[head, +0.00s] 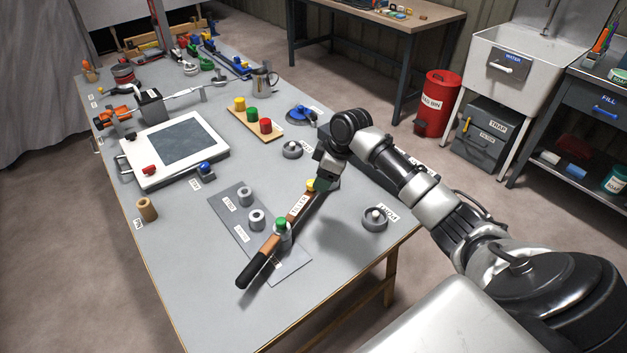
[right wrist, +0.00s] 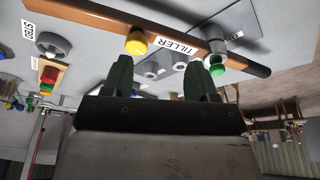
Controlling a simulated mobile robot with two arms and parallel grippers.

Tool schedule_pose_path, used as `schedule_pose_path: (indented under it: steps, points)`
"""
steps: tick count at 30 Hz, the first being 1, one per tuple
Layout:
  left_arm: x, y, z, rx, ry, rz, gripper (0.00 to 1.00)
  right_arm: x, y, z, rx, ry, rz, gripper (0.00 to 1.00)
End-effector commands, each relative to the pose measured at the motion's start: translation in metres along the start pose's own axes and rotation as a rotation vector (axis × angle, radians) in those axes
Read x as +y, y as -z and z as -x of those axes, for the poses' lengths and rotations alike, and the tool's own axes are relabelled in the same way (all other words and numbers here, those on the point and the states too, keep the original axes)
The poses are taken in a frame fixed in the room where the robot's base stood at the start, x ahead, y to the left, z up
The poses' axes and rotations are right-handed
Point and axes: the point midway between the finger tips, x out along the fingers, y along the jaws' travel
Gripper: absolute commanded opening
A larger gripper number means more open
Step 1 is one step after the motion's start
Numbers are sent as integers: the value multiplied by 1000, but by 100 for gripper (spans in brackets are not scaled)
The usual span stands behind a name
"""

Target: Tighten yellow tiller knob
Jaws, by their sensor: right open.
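The tiller (head: 266,253) is a wooden bar with a black grip, lying diagonally over a grey mat on the table. Its yellow knob (head: 311,185) sits at the far end, partly hidden by my right gripper (head: 321,181). A green knob (head: 281,224) stands nearer the grip. In the right wrist view, the yellow knob (right wrist: 136,42) shows beyond the tip of the left-hand finger, and the green knob (right wrist: 217,63) beyond the right-hand one. My right gripper (right wrist: 158,72) is open, with nothing between its fingers. I cannot tell whether it touches the tiller. My left gripper is not in view.
Grey rings (head: 257,219) stand on the mat (head: 225,205) beside the tiller. A round grey fitting (head: 374,220) is to the right, another (head: 292,150) behind. A wooden tray (head: 243,122) of coloured knobs and a white-framed panel (head: 145,170) lie farther left.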

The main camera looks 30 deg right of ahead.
Motion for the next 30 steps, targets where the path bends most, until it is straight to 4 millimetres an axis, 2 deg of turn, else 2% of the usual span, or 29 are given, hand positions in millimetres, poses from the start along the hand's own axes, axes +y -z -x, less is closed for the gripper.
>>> schedule_pose_path:
  steps: [1, 3, 6, 8, 11, 22, 30]
  points:
    - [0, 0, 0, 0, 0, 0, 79, 16, 2, 17, 16, -4, 0, 58]
    - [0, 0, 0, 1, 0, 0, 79, 28, 5, 31, 34, 0, 4, 58]
    - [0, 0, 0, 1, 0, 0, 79, 35, 6, 40, 48, 4, 7, 58]
    - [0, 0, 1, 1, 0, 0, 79, 36, 7, 37, 52, 6, 8, 58]
    - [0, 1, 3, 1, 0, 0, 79, 35, 8, 26, 51, 7, 8, 58]
    - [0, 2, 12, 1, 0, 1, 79, 34, 11, -42, 49, 6, 7, 58]
    - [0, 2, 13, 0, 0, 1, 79, 34, 12, -66, 50, 4, 8, 58]
